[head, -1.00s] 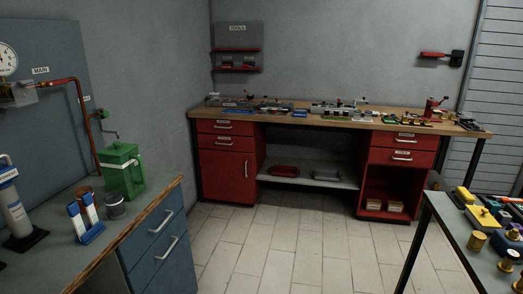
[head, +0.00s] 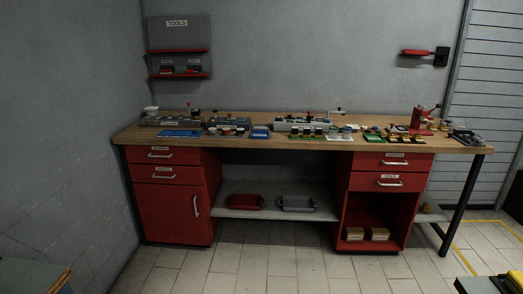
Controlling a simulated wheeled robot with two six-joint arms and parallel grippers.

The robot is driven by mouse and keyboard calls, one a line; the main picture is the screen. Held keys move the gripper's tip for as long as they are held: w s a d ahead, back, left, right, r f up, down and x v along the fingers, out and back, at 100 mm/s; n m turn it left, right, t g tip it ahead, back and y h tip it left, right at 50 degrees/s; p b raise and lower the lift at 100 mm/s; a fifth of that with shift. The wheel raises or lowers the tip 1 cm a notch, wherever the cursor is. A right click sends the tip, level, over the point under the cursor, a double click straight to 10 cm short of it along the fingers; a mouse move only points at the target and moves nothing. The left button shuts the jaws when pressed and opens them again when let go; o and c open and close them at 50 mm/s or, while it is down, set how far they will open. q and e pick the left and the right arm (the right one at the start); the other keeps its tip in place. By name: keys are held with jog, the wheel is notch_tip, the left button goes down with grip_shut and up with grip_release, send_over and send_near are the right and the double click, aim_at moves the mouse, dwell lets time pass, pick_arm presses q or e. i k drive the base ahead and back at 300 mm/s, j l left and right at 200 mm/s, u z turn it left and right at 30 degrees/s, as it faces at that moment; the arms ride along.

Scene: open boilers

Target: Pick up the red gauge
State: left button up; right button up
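I cannot make out a red gauge for certain; the small parts on the bench are too far away to tell apart. The workbench (head: 240,150) has a wooden top with many small tools and parts along it. A red upright device (head: 422,117) stands near the right end of the top. Small dark and red items (head: 167,70) sit on the lower red shelf of the tools panel (head: 178,35) on the wall. Neither of my grippers is in view.
Red drawers and a cupboard (head: 172,214) stand under the bench's left side. A red tray (head: 246,201) and a grey tray (head: 297,203) lie on the low shelf. The tiled floor (head: 230,270) in front is clear. Table corners show at the lower left and lower right.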

aim_at(227, 132)
jog(key=i+l+u, duration=0.2)
jog(key=i, duration=0.35)
jog(key=i+l+u, duration=0.25)
jog(key=i, duration=0.25)
